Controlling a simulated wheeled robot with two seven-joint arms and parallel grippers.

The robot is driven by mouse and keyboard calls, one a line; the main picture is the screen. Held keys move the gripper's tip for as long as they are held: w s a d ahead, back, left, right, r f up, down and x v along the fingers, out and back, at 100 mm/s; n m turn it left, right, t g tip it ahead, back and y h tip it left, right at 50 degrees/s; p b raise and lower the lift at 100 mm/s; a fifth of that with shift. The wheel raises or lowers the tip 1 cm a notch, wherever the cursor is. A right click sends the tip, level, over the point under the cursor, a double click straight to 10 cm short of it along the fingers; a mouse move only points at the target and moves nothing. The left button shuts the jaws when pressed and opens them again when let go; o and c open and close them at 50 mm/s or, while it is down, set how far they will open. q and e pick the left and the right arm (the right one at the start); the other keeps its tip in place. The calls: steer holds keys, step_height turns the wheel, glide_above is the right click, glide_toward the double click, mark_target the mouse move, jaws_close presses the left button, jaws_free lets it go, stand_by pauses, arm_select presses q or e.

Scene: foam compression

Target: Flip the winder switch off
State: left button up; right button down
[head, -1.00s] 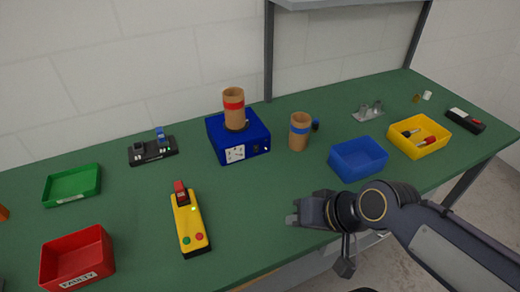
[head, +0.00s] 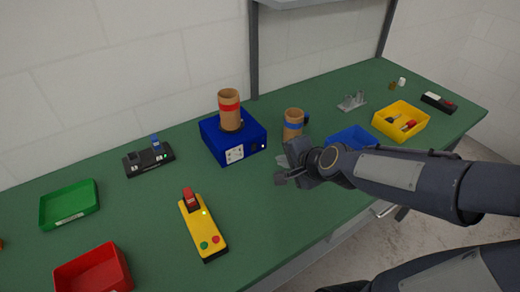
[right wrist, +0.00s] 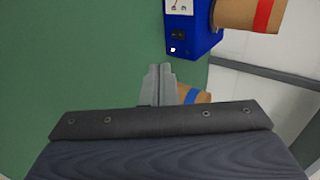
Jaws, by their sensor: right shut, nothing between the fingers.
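The blue box (head: 218,142), which looks like the winder, stands at the back middle of the green bench, with a white panel on its front. A cardboard tube with a red band (head: 229,108) stands upright on it. A small light spot, perhaps the switch (head: 263,146), shows at the front right; in the right wrist view it is a small lit square (right wrist: 173,49) on the blue box (right wrist: 204,42). My right gripper (head: 281,172) is shut and empty, in front and to the right of the box, apart from it. Its closed fingers (right wrist: 159,80) point toward the box. My left gripper is out of view.
A second tube with a blue band (head: 293,124) stands just behind my right gripper. A yellow control box (head: 203,230) with red lever and buttons lies front left. A blue bin (head: 345,136) is partly hidden by my right arm. Green (head: 70,222) and red trays are at left.

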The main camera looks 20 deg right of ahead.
mark_target(254, 147)
arm_select(q)
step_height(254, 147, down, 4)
steer(key=b, duration=0.3)
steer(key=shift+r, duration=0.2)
arm_select(e)
steer(key=x, duration=0.8)
steer(key=shift+w+f, duration=0.1)
steer(key=shift+f, duration=0.35)
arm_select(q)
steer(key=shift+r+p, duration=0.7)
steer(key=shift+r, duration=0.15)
arm_select(e)
steer(key=w, duration=0.3)
steer(key=shift+w+a+r, duration=0.25)
steer(key=shift+w+a, duration=0.05)
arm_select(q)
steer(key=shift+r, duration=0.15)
arm_select(e)
steer(key=shift+w, duration=0.55)
steer(key=shift+w+a+r+p, duration=0.1)
steer(key=shift+w+r+p, duration=0.05)
steer(key=shift+w+p, duration=0.15)
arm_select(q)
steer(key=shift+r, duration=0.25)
arm_select(e)
steer(key=shift+r+p, duration=0.75)
steer(key=shift+r, duration=0.05)
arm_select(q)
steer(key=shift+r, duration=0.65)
